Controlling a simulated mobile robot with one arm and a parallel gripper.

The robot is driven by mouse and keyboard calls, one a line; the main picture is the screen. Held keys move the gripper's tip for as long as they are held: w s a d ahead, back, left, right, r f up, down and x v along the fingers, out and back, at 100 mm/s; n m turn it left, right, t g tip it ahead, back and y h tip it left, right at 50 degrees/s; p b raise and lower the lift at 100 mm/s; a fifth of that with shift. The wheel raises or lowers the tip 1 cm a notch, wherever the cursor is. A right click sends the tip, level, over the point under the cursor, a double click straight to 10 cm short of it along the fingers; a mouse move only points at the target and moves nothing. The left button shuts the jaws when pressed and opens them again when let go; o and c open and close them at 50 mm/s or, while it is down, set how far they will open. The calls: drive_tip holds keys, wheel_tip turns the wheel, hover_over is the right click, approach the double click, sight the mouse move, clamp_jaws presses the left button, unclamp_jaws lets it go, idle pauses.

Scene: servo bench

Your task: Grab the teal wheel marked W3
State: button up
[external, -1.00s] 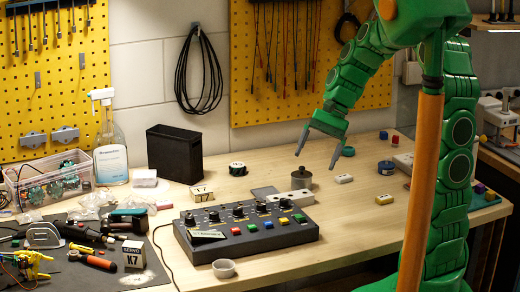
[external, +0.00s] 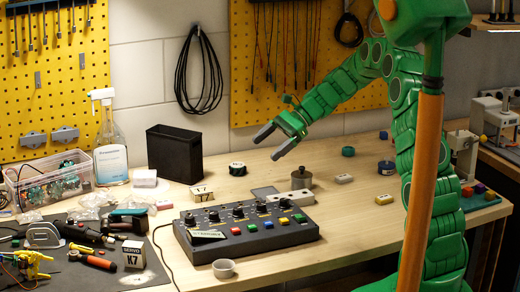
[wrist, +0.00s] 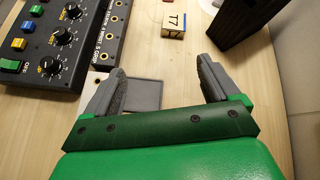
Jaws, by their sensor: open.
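My gripper (external: 272,143) is open and empty, in the air above the bench, well to the left of the teal piece in the external view. In the wrist view both fingers of my gripper (wrist: 160,68) are spread with nothing between them. The teal piece does not show in the wrist view.
A dark control box with knobs (external: 275,241) sits at the front.

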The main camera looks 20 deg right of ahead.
sight(243, 164)
drive_tip(key=w+d+f+m+t, duration=0.1)
drive_tip(key=w+f, duration=0.1)
drive_tip(key=w, duration=0.2)
drive_tip(key=w+d+f+m+t+y, duration=0.1)
drive_tip(key=w+f+m, duration=0.1)
drive_tip(key=w+f, duration=0.1)
drive_tip(key=w+d+f+m, duration=0.1)
drive_tip(key=w+f+m, duration=0.1)
drive_tip(key=w, duration=0.3)
drive_tip(key=shift+w+d+f+t+y, duration=0.35)
drive_tip(key=shift+w+f+t+y, duration=0.05)
drive_tip(key=shift+f, duration=0.1)
drive_tip(key=shift+m, duration=0.3)
drive_tip(key=shift+f+x, duration=0.2)
drive_tip(key=shift+x, duration=3.75)
drive_tip(key=shift+d, duration=0.15)
drive_tip(key=c, duration=1.2)
